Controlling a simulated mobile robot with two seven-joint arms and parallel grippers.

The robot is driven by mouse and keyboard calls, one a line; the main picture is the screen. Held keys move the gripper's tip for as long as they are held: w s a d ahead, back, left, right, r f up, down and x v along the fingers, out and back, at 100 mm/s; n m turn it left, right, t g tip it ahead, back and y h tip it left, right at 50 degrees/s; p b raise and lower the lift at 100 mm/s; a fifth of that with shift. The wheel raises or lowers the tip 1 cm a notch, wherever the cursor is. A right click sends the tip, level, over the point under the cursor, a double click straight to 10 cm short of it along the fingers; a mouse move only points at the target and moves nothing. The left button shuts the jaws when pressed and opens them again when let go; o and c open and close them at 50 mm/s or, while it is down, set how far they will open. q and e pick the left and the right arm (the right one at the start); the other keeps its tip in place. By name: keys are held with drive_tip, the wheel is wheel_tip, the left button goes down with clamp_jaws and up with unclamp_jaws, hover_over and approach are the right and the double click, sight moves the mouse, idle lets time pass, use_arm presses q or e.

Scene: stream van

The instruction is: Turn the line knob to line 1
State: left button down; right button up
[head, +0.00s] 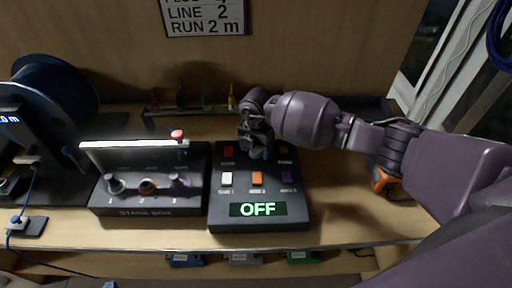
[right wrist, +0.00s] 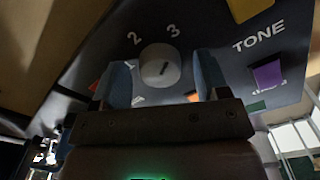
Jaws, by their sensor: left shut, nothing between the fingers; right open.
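The line knob (right wrist: 160,64) is a pale round knob on a dark panel in the right wrist view. The numerals 2 and 3 are printed around it, and another mark at its left is partly covered by a finger. A small dark mark shows on its face, but I cannot tell which numeral it indicates. My right gripper (right wrist: 160,84) is open, with one blue finger on each side of the knob; contact is not clear. In the head view my right gripper (head: 257,148) is over the back of the dark console (head: 222,212) and hides the knob. My left gripper is not visible.
The console has coloured buttons and a display (head: 258,209) reading OFF. A stage box (head: 150,200) with three knobs stands close at its left. A cable reel (head: 55,95) is further left. A wall sign (head: 204,16) reads LINE 2, RUN 2 m.

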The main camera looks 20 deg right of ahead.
drive_tip(key=c, duration=0.9)
